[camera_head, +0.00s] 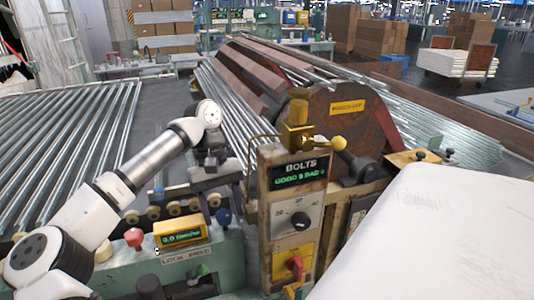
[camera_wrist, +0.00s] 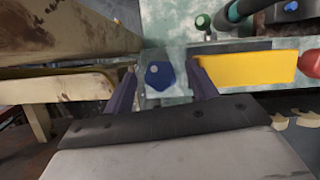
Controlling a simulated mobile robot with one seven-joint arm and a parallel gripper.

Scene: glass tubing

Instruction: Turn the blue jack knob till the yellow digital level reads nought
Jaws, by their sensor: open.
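The blue jack knob (camera_head: 224,217) stands at the right end of the pale green bed, right of the yellow digital level (camera_head: 180,234). The level's small display is lit green; its figures are too small to read surely. In the wrist view the blue knob (camera_wrist: 160,75) shows between the two fingers of my gripper (camera_wrist: 163,68), with a gap visible on each side. The fingers are open; I cannot tell how far beyond their tips the knob lies. The level's yellow body (camera_wrist: 255,68) lies to the right there. In the head view my gripper (camera_head: 212,185) is above and behind the knob, partly hidden.
A red knob (camera_head: 134,238) stands left of the level. A worn control post (camera_head: 290,215) with a dial and red switch rises close on the right. Rollers (camera_head: 175,208) lie behind the level. A white covered surface (camera_head: 440,230) fills the right front.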

